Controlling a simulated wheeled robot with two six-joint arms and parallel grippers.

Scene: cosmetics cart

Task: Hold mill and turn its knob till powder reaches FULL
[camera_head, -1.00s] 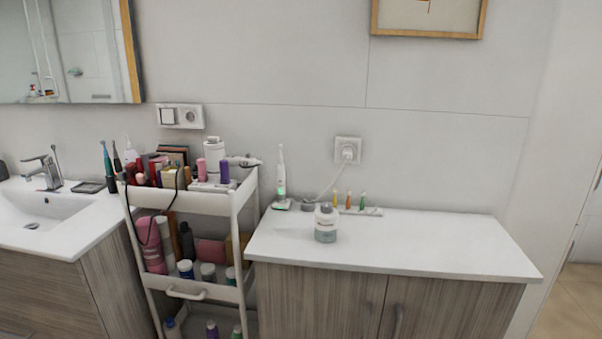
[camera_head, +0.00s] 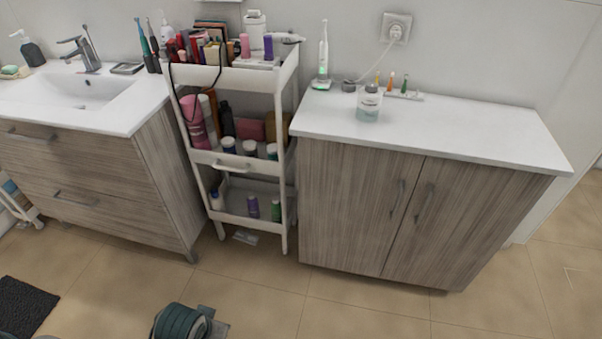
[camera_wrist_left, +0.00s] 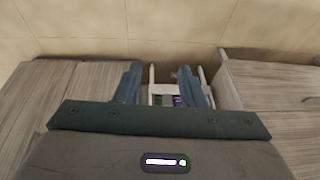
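My right gripper is in neither view now.
The white cart (camera_head: 230,78), loaded with cosmetics, stands left of the counter (camera_head: 470,132). An electric toothbrush (camera_head: 323,55) and coloured brush heads (camera_head: 391,82) stand behind the container. The counter's right part is clear. A sink (camera_head: 85,92) is at left.

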